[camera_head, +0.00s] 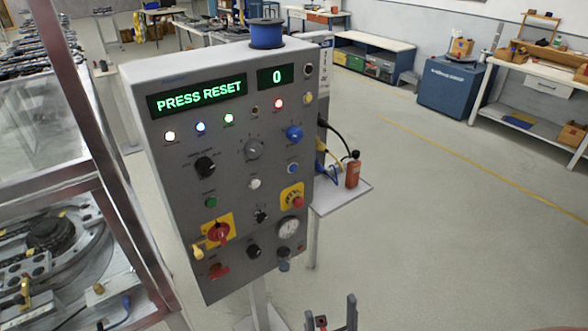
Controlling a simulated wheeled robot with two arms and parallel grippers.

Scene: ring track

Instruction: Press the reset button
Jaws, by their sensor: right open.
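A grey control panel (225,272) stands tilted in the picture at centre left. Its green display (199,98) reads "PRESS RESET", and a smaller display (276,77) reads 0. Its face carries a green button (211,202), a white button (255,183), a blue button (292,168), a red button on a yellow plate (297,202), and several knobs and lamps. The labels are too small to read, so I cannot tell which one is the reset button. My right gripper (336,316) is open and empty at the bottom edge, below the panel and apart from it. My left gripper is out of view.
A blue spool (267,34) sits on top of the panel. A small side table (330,203) with an orange-red bottle (353,172) stands just right of it. A metal-framed machine (120,205) is close on the left. The floor (450,230) at right is clear.

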